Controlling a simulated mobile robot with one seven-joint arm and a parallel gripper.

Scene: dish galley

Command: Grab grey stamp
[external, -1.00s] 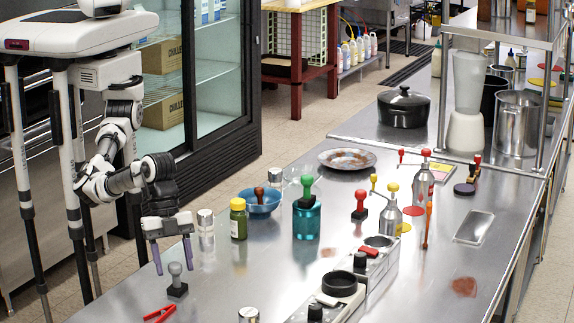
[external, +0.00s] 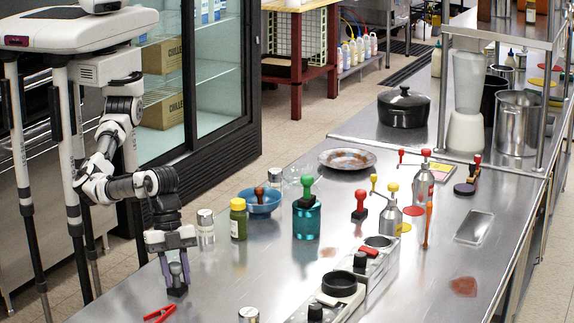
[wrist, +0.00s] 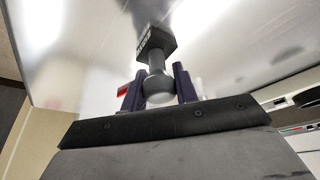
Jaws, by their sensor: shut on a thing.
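The grey stamp (external: 177,279) stands upright on the steel counter near its left edge, with a grey knob handle and a dark square base. My gripper (external: 177,278) has come down over it from above, with one finger on each side of the handle. In the wrist view the stamp (wrist: 156,62) shows its dark base and its round knob, and my gripper (wrist: 159,90) is shut on the knob. The base appears to rest on the counter; I cannot tell whether it is lifted.
Red-handled pliers (external: 160,314) lie just in front of the stamp.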

